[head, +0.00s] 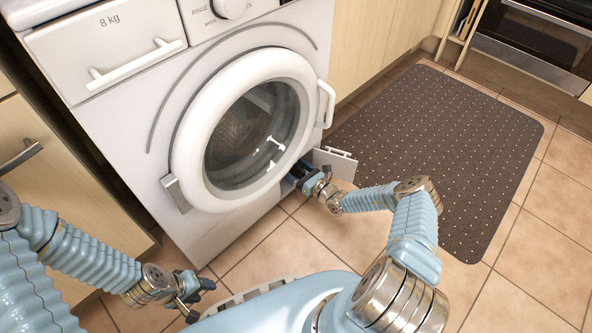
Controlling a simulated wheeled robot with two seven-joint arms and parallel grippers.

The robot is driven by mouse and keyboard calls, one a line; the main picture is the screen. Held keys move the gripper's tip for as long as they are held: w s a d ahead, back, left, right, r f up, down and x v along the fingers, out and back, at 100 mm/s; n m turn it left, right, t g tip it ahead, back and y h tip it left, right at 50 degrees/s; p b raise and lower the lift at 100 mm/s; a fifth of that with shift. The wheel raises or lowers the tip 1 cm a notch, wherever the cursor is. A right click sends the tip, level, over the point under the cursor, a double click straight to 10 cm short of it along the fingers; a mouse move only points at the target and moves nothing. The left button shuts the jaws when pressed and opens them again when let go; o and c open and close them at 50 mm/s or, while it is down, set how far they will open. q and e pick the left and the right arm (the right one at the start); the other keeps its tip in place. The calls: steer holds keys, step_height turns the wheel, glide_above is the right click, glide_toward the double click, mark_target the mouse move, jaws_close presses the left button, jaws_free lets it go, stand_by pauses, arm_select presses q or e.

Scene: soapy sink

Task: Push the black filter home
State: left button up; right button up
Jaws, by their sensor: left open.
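The white washing machine (240,235) has its small lower flap (338,160) standing open at the bottom right of its front. My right gripper (297,176) reaches into the dark opening beside this flap. I cannot make out the black filter apart from the dark fingers and the shadow there, and I cannot tell whether the gripper touches it. Whether the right jaws are open or shut does not show. My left gripper (200,300) is open and empty, low over the floor at the bottom left, well away from the opening.
The round door (180,150) of the machine is shut, its handle (326,103) above the flap. A dark dotted mat (450,130) lies on the tiled floor to the right. Wooden cabinets (375,40) flank the machine. An oven (535,45) stands at the far right.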

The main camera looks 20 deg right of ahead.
steer(key=p+v, duration=0.2)
steer(key=v, duration=1.2)
steer(key=shift+w, duration=0.1)
steer(key=w+a+n+b, duration=0.1)
steer(key=w+n+b, duration=0.1)
steer(key=w+n, duration=0.2)
steer(key=w+a+n+b, duration=0.2)
steer(key=w+n+b, duration=0.1)
steer(key=n, duration=0.8)
steer(key=w+a+n+b, duration=0.2)
steer(key=w+n+b, duration=0.1)
steer(key=w+n, duration=0.2)
steer(key=shift+w+a+f+n, duration=0.1)
steer(key=shift+n, duration=0.55)
steer(key=shift+w+f+n, duration=0.1)
steer(key=shift+f+n, duration=0.05)
steer(key=shift+n, duration=0.5)
